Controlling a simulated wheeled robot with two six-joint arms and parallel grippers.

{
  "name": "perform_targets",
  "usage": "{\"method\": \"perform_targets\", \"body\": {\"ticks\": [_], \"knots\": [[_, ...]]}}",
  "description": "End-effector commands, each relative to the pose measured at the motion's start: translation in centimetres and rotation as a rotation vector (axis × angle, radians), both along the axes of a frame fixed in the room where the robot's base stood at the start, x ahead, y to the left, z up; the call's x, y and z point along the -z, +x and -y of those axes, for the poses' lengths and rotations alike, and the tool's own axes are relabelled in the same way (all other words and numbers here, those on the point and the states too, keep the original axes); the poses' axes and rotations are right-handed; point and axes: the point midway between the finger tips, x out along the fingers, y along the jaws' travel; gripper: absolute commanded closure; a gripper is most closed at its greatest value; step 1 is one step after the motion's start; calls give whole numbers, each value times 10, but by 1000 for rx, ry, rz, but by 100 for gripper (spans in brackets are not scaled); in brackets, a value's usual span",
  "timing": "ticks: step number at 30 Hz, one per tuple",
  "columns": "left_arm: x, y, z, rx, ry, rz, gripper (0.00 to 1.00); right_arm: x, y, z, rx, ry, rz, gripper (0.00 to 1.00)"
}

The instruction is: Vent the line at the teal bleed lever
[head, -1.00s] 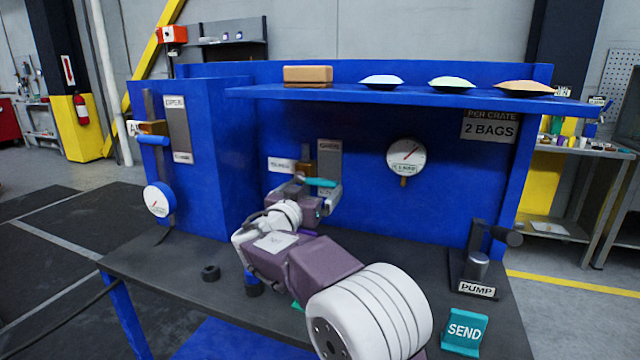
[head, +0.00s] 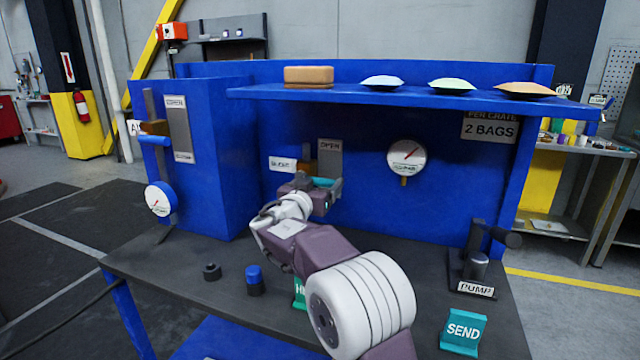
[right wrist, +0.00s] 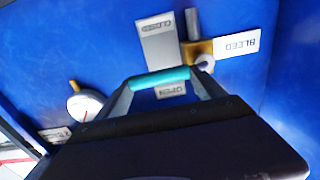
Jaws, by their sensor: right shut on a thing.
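The teal bleed lever (head: 321,182) sticks out from the blue back panel, in front of a grey plate (head: 330,158) marked OPEN at its top. A BLEED label (right wrist: 238,45) is beside its pivot in the right wrist view. My right gripper (head: 322,188) is shut on the lever's teal handle (right wrist: 158,78), with one finger near each end of it. My gripper and the handle hide part of the plate in the head view. The handle looks about level there. My left gripper is not in view.
A gauge (head: 406,157) hangs right of the lever, under a shelf (head: 420,100) bearing a brown block and bags. The bench holds a blue-capped part (head: 254,280), a black ring (head: 211,272), a pump (head: 478,265) and a SEND block (head: 463,332). The front middle is under my arm.

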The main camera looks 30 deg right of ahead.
Motion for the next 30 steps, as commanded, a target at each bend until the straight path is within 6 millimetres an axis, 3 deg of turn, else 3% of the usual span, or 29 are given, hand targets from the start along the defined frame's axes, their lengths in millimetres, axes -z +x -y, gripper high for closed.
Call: {"method": "perform_targets", "body": {"ticks": [11,20,30], "knots": [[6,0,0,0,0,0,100,-8,1,-1,-1,-84,-98,94],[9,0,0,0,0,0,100,-27,6,-6,-3,-256,-300,94],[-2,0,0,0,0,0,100,-47,17,-15,-2,-467,-548,94]]}}
